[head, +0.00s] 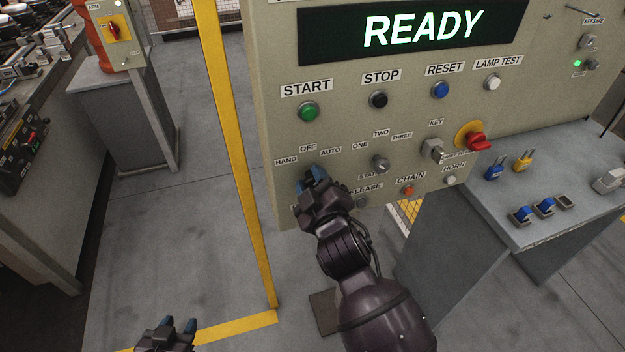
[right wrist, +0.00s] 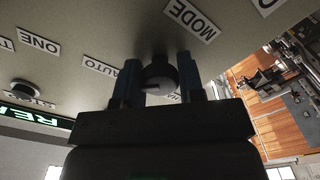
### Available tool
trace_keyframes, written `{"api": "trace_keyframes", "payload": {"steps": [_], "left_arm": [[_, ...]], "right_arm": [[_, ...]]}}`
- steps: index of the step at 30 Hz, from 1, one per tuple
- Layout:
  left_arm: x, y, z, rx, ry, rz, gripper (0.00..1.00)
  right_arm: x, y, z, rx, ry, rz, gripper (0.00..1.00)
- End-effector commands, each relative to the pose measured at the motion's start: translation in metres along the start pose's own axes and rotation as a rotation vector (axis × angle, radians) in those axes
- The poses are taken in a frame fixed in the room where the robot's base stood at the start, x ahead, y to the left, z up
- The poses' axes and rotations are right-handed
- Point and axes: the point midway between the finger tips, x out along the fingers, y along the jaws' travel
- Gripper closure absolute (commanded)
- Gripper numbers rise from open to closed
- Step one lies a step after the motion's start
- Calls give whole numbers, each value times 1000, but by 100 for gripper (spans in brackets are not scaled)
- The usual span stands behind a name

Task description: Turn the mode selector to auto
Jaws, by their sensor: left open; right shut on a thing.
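The mode selector (right wrist: 160,74) is a dark round knob on the beige panel, between the AUTO label (right wrist: 129,67) and the mostly hidden HAND label in the right wrist view. My right gripper (head: 313,178) is shut on it, with one blue finger on each side. In the head view the gripper hides the knob, below the HAND, OFF and AUTO (head: 330,150) labels. Which position the knob points to cannot be told. My left gripper (head: 178,326) is open and empty, low at the left over the floor, away from the panel.
The panel (head: 268,130) also carries START (head: 308,111), STOP and RESET buttons, a ONE-TWO-THREE selector (head: 380,164), a key switch and a red emergency knob (head: 478,141). Its display reads READY. A yellow post (head: 228,130) stands left of it. A grey desk (head: 560,225) is at the right.

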Motion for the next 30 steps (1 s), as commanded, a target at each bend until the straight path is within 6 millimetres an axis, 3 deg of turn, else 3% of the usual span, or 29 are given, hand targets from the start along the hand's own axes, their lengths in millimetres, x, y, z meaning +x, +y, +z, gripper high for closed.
{"api": "trace_keyframes", "payload": {"steps": [10, 11, 15, 25, 30], "left_arm": [[1, 0, -2, 0, 4, 1, 57], [1, 0, -2, 0, 4, 1, 57], [2, 0, -3, 1, 6, 1, 57], [2, 0, -4, 0, 7, 1, 57], [3, 1, -3, 0, 7, 1, 57]], "right_arm": [[0, -1, 1, 2, -2, -2, 88], [0, -1, 1, 2, -2, -2, 61], [0, -1, 1, 2, -2, -1, 40], [-2, 0, 0, 2, -1, -1, 39], [-18, -1, 1, 3, -1, -1, 39]]}}
